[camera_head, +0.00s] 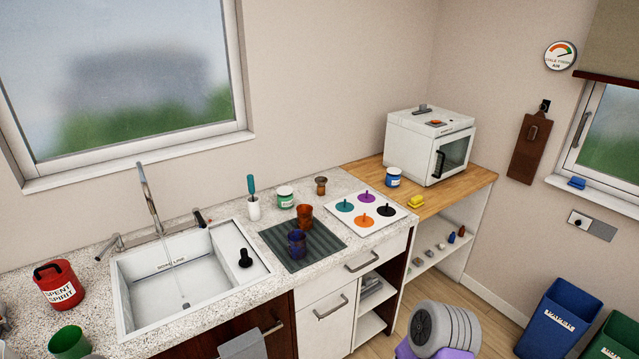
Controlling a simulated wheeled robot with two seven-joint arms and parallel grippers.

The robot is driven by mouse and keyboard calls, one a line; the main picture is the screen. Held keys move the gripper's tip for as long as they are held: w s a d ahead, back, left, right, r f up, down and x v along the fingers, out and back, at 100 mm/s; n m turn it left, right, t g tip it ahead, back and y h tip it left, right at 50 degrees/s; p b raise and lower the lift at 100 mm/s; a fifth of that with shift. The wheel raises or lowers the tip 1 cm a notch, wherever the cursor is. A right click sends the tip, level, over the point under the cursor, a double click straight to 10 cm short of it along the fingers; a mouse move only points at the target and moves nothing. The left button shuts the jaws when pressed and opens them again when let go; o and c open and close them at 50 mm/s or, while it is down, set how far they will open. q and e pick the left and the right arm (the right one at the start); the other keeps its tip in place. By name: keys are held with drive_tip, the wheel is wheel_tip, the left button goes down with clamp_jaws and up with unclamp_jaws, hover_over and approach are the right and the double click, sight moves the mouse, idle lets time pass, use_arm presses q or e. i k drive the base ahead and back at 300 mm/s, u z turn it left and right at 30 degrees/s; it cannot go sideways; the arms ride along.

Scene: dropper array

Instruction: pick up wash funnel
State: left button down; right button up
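No thing in view is labelled as the wash funnel, and I cannot tell for sure which one it is. A small brown flared piece (321,185) stands at the back of the speckled counter. A black knobbed piece (245,259) stands on the white ledge at the right of the sink (130,307). An orange-brown cup (305,217) and a dark blue cup (297,243) stand on a ribbed dark mat (275,240). Neither of my grippers is in view.
A red spent spirit can (59,286) and a green cup (69,342) stand left of the sink. A tall faucet (150,200) rises behind it. A white board (350,217) with coloured knobbed discs lies right of the mat. A white oven (428,146) stands on the wooden top.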

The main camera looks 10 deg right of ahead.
sight(321, 181)
drive_tip(key=z, duration=2.2)
drive_tip(key=i, duration=2.8)
drive_tip(key=u, duration=2.55)
